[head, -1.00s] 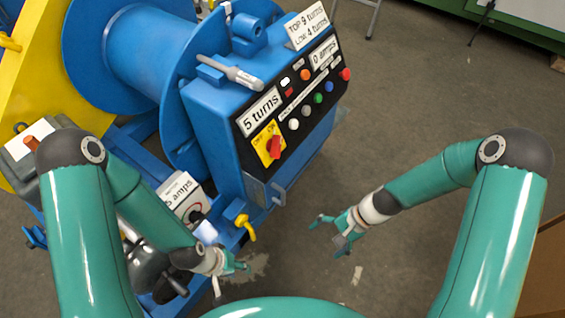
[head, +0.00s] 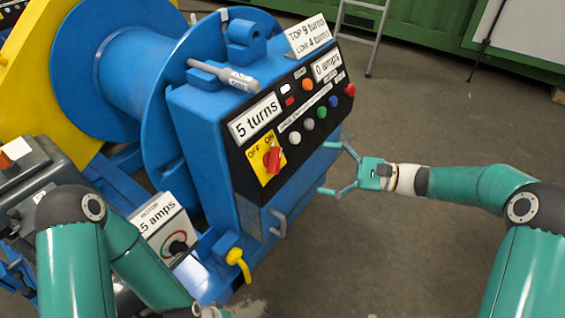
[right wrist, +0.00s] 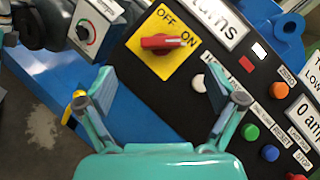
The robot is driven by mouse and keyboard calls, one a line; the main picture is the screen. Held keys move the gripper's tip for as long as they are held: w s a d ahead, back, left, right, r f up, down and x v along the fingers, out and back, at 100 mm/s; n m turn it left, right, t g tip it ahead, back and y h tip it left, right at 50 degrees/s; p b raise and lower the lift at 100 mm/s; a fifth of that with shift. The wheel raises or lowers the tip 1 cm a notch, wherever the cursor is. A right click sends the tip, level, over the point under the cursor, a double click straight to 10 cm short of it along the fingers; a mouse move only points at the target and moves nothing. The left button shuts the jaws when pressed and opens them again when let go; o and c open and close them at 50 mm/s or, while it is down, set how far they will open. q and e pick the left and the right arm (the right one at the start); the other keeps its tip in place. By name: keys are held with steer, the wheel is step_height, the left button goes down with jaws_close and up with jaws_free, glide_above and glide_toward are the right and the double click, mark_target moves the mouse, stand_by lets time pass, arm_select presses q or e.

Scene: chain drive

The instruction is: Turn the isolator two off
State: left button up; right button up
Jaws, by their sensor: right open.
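A red rotary switch handle (head: 272,158) sits on a yellow plate (head: 258,148) marked OFF and ON, on the black panel of the blue machine. In the right wrist view the red handle (right wrist: 165,42) lies with one end toward ON. My right gripper (head: 330,168) is open and empty, to the right of the panel in the head view. In the right wrist view its spread fingers (right wrist: 157,85) point at the panel, with the handle beyond them, apart from both. My left arm reaches down at the lower left; its fingers are out of frame.
The panel (head: 232,165) also carries several coloured buttons and lamps, including a red button (head: 349,90). A metal handle (head: 278,224) and a yellow lever (head: 238,262) stick out below. A motor box (head: 160,222) with a dial stands lower left.

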mark_target(277, 161)
steer(key=b+x, duration=0.1)
steer(key=x, duration=1)
steer(key=shift+a, duration=0.2)
steer(key=shift+c, duration=0.2)
